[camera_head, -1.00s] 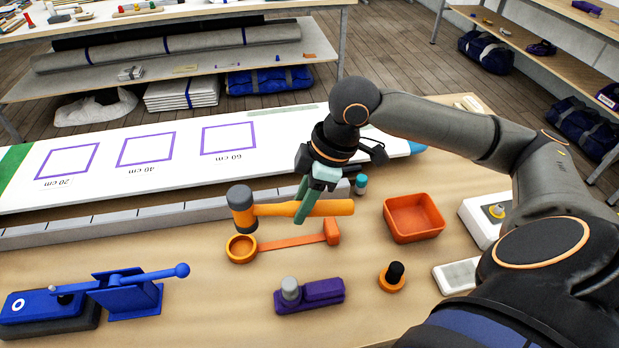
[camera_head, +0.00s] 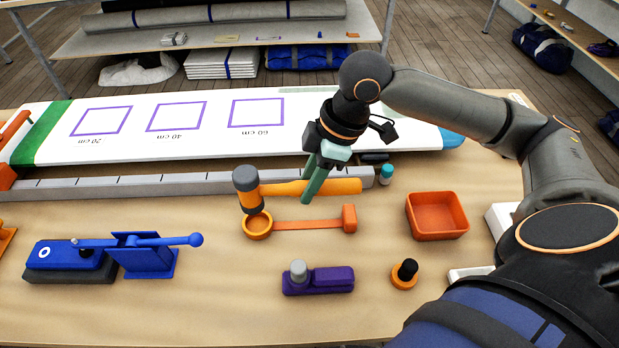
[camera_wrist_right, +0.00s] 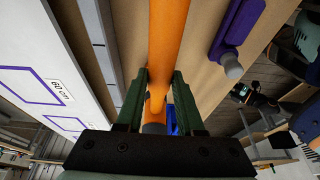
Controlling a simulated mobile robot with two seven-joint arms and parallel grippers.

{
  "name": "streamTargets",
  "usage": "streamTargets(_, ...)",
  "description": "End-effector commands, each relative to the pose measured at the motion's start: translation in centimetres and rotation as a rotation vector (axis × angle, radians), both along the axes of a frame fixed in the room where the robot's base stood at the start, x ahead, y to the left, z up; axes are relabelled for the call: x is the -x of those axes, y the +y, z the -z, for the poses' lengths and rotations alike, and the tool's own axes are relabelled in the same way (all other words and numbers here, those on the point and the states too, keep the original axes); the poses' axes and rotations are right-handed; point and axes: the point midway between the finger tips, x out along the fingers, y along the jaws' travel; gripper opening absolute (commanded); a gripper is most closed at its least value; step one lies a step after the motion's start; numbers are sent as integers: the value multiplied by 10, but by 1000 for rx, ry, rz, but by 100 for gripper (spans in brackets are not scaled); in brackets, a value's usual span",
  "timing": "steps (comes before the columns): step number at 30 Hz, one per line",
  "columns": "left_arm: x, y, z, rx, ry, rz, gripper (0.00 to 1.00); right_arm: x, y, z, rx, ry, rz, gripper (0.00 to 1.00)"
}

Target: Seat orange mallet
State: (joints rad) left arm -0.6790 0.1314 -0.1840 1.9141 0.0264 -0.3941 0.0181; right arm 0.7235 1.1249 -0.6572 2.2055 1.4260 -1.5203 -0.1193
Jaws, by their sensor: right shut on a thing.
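The orange mallet (camera_head: 285,189) has an orange handle and a grey-and-orange head (camera_head: 247,190) at its left end. My right gripper (camera_head: 312,188) is shut on the handle, which runs roughly level across the picture. In the right wrist view the orange handle (camera_wrist_right: 168,40) passes between the green fingers (camera_wrist_right: 158,100). An orange holder has a ring (camera_head: 257,226) at left, a flat bar and a block (camera_head: 349,218) at right. In the head view the lower end of the mallet head overlaps the ring's back edge; I cannot tell whether they touch. My left gripper is out of view.
An orange tray (camera_head: 437,228) stands at right. A purple block with a grey knob (camera_head: 318,281), a black-topped orange piece (camera_head: 404,274) and a blue lever clamp (camera_head: 145,255) lie nearer. A grey rail (camera_head: 150,188) and a white marked board (camera_head: 230,145) run behind.

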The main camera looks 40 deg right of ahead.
Motion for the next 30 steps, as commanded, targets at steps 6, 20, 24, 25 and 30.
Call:
streamTargets(6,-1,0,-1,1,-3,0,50,0,0,15,-6,-3,0,0)
streamTargets(20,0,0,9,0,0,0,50,0,0,45,-7,-6,0,0)
streamTargets(24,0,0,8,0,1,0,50,0,0,44,-7,-6,0,0)
streamTargets(25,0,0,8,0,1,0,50,0,0,44,-7,-6,0,0)
streamTargets(30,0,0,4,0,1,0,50,0,0,43,-7,-5,0,0)
